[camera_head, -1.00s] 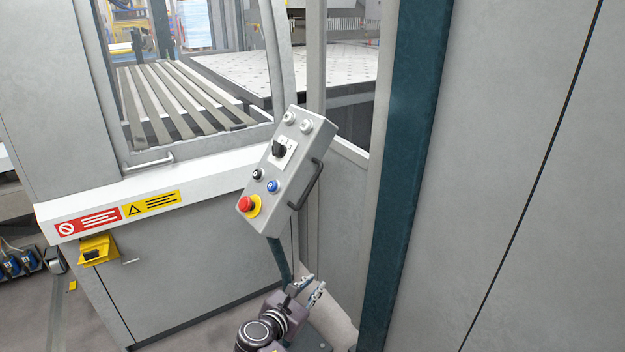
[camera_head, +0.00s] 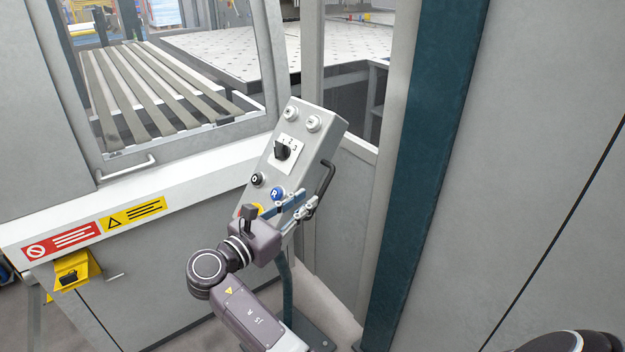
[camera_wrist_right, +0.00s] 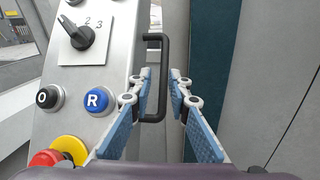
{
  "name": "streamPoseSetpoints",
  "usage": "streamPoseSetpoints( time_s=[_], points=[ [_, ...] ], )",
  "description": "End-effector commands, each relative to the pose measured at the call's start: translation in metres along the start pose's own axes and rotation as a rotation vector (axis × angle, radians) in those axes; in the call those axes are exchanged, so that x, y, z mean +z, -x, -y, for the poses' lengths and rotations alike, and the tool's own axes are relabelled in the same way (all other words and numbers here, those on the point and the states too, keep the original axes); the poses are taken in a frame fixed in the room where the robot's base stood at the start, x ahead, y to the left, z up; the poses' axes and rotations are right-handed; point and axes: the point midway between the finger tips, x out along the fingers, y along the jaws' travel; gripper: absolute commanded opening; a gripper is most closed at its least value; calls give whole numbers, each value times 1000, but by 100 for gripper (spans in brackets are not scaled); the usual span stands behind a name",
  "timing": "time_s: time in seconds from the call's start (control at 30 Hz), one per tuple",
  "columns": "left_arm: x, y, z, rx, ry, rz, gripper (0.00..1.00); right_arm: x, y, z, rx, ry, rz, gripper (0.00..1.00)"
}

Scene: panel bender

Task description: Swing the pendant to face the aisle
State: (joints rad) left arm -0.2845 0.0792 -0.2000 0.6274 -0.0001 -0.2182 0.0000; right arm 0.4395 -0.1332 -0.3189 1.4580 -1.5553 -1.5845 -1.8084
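The pendant is a grey control box (camera_head: 305,150) tilted on a dark post (camera_head: 287,290). Its face has white buttons, a black selector knob, a black button and a blue R button. A black handle (camera_head: 327,178) is on its right side. My right gripper (camera_head: 308,199) is beside the lower end of this handle and hides part of the box's lower end, including most of the red stop button. In the right wrist view, the gripper (camera_wrist_right: 161,76) is open, with the handle (camera_wrist_right: 163,80) showing between its fingers; I see no grip on it. My left gripper is not in view.
A grey machine with a window (camera_head: 165,95) and a white ledge (camera_head: 150,185) stands behind and left of the pendant. A dark teal post (camera_head: 425,160) and a large grey panel (camera_head: 540,130) stand close on the right.

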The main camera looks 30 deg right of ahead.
Motion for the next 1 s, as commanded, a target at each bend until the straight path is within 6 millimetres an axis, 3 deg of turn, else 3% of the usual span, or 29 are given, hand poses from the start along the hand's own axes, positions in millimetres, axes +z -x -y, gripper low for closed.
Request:
streamPoseSetpoints(
  time_s=[0.33, 0.5, 0.83, 1.0],
  points=[
    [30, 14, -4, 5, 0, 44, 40, 2, -53, 1, -2, 2, 2, 17],
    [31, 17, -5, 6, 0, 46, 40, 1, -70, 0, 0, 0, 1, 17],
    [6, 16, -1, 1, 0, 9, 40, 0, -75, 0, 1, -1, 0, 17],
    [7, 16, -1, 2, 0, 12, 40, 0, -74, 0, 1, 0, -1, 0]
  ],
)
